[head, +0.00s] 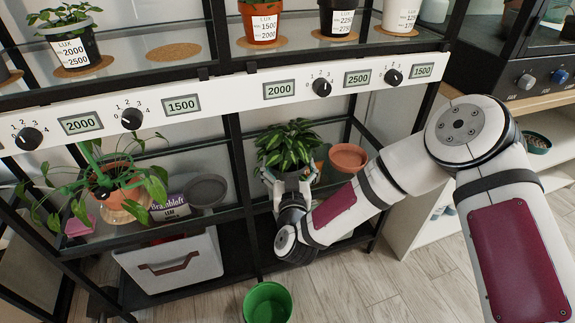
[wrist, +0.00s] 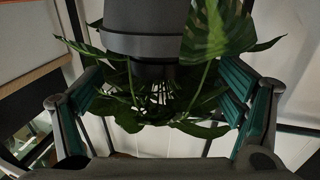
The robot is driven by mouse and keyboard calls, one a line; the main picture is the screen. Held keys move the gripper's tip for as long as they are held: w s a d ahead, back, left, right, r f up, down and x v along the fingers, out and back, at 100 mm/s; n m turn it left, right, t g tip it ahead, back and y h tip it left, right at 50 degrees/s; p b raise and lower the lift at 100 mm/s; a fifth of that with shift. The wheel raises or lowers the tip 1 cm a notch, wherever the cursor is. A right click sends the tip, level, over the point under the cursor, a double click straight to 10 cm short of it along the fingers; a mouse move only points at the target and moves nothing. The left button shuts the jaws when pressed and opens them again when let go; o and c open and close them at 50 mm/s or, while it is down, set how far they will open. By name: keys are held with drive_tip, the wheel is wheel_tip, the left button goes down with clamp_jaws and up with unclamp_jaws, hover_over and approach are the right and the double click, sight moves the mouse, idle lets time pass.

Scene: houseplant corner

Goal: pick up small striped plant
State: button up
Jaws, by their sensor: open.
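The small plant with light-striped green leaves (head: 287,143) stands on the lower shelf, behind and above my gripper (head: 289,178). My gripper is open, with one finger on each side below the leaves. The plant's pot is mostly hidden by the gripper in the head view. In the wrist view, the leaves (wrist: 212,45) fill the space between the two teal-padded fingers. I cannot tell whether the fingers touch the plant.
The control rail (head: 215,98) with dials and displays runs above. A green pot (head: 268,303) stands below, on the floor side.

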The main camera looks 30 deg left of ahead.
sight(287, 144)
drive_tip(key=shift+b+x, duration=0.8)
drive_tip(key=shift+x, duration=1.95)
drive_tip(key=c, duration=1.4)
